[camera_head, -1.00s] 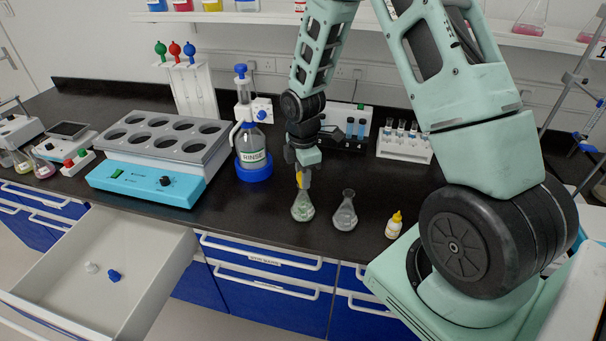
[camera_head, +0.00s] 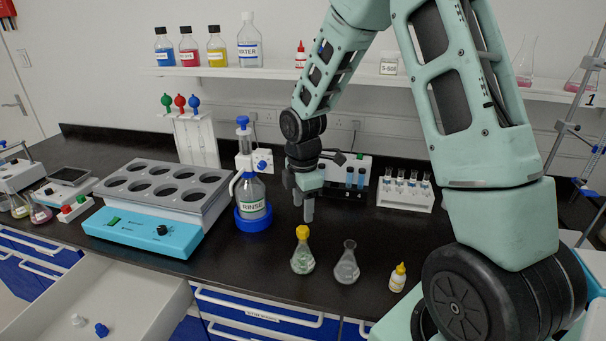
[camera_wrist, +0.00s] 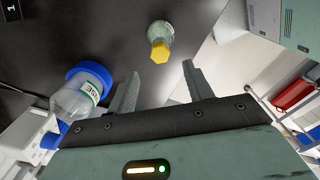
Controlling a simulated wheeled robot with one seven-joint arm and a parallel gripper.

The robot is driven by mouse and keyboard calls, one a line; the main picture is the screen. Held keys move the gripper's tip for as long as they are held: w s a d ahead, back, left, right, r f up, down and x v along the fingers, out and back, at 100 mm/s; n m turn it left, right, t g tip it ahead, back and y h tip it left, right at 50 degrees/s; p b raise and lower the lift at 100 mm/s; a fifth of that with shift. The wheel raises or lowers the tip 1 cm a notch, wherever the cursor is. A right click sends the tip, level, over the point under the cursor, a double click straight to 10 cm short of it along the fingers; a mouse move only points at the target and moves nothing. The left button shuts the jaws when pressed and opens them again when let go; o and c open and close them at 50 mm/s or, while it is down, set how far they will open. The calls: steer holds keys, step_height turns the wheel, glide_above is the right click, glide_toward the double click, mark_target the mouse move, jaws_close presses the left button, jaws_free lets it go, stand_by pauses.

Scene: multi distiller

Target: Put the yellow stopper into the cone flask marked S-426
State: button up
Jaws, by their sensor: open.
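The yellow stopper (camera_head: 302,232) sits in the mouth of a cone flask (camera_head: 302,258) standing upright on the black bench. In the wrist view the stopper (camera_wrist: 159,52) caps the flask (camera_wrist: 161,33), apart from the fingers. The flask's marking is not readable. A second cone flask (camera_head: 346,264), without a stopper, stands just to its right. My gripper (camera_head: 303,212) is above and slightly behind the stoppered flask, fingers down. In the wrist view my gripper (camera_wrist: 157,82) is open with nothing between its fingers.
The rinse bottle (camera_head: 250,196) in its blue holder is close on the left. A yellow-capped dropper bottle (camera_head: 397,278) stands to the right. An open drawer (camera_head: 150,300) holds a white and a blue stopper (camera_head: 101,329). A tube rack (camera_head: 405,193) stands behind.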

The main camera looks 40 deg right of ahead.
step_height(320, 180, up, 10)
steer(key=shift+b, duration=0.45)
steer(key=shift+r, duration=0.1)
steer(key=s+a+m+b, duration=0.1)
steer(key=s+a, duration=0.3)
steer(key=a, duration=0.4)
steer(key=s+a+m, duration=0.1)
steer(key=s+a, duration=0.3)
steer(key=a, duration=0.3)
steer(key=s+a+f+m, duration=0.1)
steer(key=s+a, duration=0.3)
steer(key=s, duration=0.4)
steer(key=s+a+f+m, duration=0.2)
steer(key=s+a+m, duration=0.2)
steer(key=s, duration=0.4)
steer(key=shift+s+a+y+b, duration=0.15)
steer(key=shift+a+y+b, duration=0.25)
steer(key=shift+a, duration=0.35)
steer(key=shift+c, duration=0.3)
